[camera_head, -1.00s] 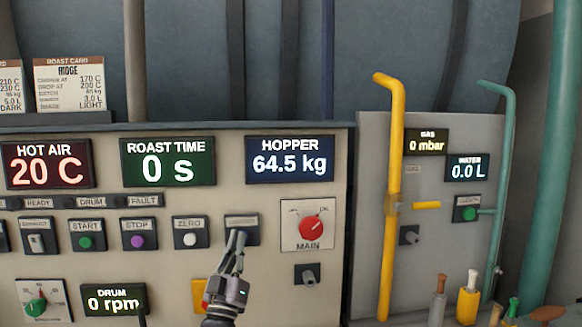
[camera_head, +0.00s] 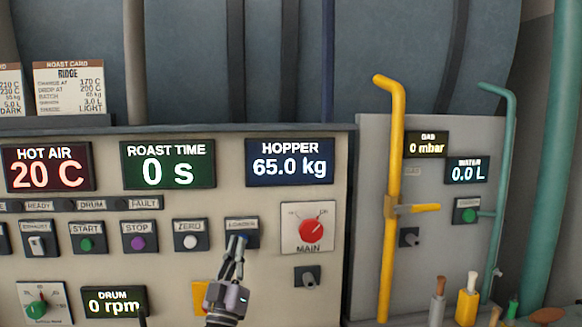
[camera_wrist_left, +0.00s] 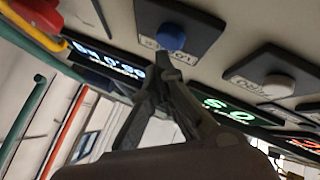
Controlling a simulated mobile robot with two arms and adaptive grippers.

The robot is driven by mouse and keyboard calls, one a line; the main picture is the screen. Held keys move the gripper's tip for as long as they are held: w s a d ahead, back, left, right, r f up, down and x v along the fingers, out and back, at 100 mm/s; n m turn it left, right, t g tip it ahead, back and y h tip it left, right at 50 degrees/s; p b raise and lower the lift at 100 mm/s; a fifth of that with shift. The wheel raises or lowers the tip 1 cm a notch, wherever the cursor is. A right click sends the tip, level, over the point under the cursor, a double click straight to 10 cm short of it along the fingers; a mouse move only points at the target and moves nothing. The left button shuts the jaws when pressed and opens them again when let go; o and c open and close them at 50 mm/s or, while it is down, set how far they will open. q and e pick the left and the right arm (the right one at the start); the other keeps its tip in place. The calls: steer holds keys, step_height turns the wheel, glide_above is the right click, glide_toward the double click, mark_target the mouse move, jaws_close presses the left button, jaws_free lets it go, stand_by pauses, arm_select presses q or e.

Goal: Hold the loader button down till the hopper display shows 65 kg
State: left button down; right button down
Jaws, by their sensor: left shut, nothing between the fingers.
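The hopper display (camera_head: 290,162) reads 65.0 kg. The loader button's plate (camera_head: 242,225) is below it, labelled LOADER. Its round blue button (camera_wrist_left: 170,37) shows clearly in the left wrist view, standing out from the plate. My left gripper (camera_head: 236,242) is shut and empty, its fingertips just in front of and below the button. In the left wrist view its tips (camera_wrist_left: 163,66) appear a little apart from the button, though contact at the edge is hard to rule out. My right gripper is not in view.
The white zero button (camera_head: 190,241) is just left of the loader plate. The red main switch (camera_head: 311,229) is to its right. The purple stop (camera_head: 137,242) and green start (camera_head: 86,244) buttons are farther left. A yellow gas pipe (camera_head: 391,150) stands at the right.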

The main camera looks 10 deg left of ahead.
arm_select(q)
steer(key=shift+s, duration=0.15)
steer(key=s+p, duration=0.1)
steer(key=s+d+p, duration=0.1)
steer(key=s, duration=0.1)
steer(key=s+p, duration=0.1)
steer(key=shift+s+d, duration=0.25)
steer(key=shift+s, duration=0.15)
stand_by(0.4)
